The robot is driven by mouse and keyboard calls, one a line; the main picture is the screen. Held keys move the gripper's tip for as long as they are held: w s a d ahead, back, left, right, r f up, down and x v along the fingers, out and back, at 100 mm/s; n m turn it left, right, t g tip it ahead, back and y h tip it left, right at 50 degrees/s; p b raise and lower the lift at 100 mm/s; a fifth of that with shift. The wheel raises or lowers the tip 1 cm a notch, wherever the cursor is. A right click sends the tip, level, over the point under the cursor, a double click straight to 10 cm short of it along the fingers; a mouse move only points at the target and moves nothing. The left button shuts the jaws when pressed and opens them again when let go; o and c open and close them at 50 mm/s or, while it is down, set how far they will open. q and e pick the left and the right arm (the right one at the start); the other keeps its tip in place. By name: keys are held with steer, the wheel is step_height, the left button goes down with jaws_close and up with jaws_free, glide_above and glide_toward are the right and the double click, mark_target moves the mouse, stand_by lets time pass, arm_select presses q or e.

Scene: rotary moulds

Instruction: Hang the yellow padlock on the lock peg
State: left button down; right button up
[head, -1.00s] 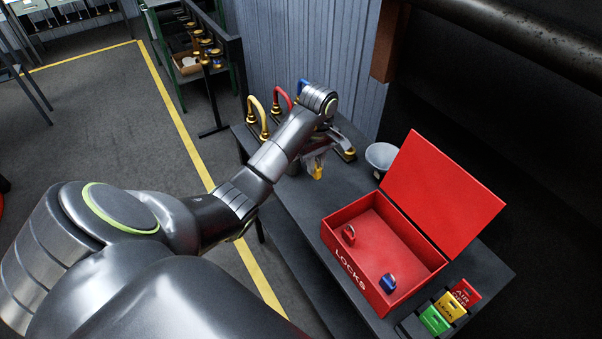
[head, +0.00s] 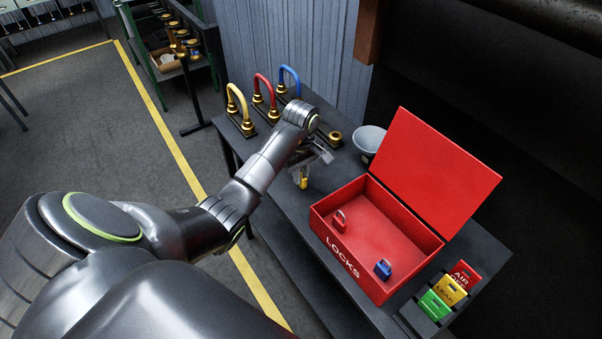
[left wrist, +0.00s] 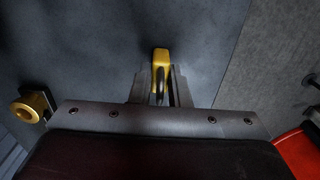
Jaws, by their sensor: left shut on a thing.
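The yellow padlock (head: 304,184) hangs below my left gripper (head: 304,172), above the dark bench top (head: 285,215) and left of the red LOCKS box. My left gripper is shut on it. In the left wrist view the yellow padlock (left wrist: 161,57) shows its yellow body beyond the fingertips, with its dark shackle between the fingers (left wrist: 159,95). I cannot pick out the lock peg in either view. My left arm covers part of the bench. My right gripper is not in view.
The open red LOCKS box (head: 319,216) holds a red padlock (head: 339,220) and a blue padlock (head: 382,269). Yellow (head: 238,97), red (head: 264,86) and blue (head: 290,77) hoses stand behind. A brass fitting (head: 335,137), a grey bowl (head: 369,140) and coloured tags (head: 450,291) are also on the bench.

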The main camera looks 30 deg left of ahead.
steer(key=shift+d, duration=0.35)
arm_select(q)
steer(key=shift+f, duration=0.25)
steer(key=c, duration=1.4)
jaws_free()
steer(key=shift+o, duration=0.2)
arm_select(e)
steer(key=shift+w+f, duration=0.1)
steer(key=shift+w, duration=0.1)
arm_select(q)
steer(key=shift+r, duration=0.1)
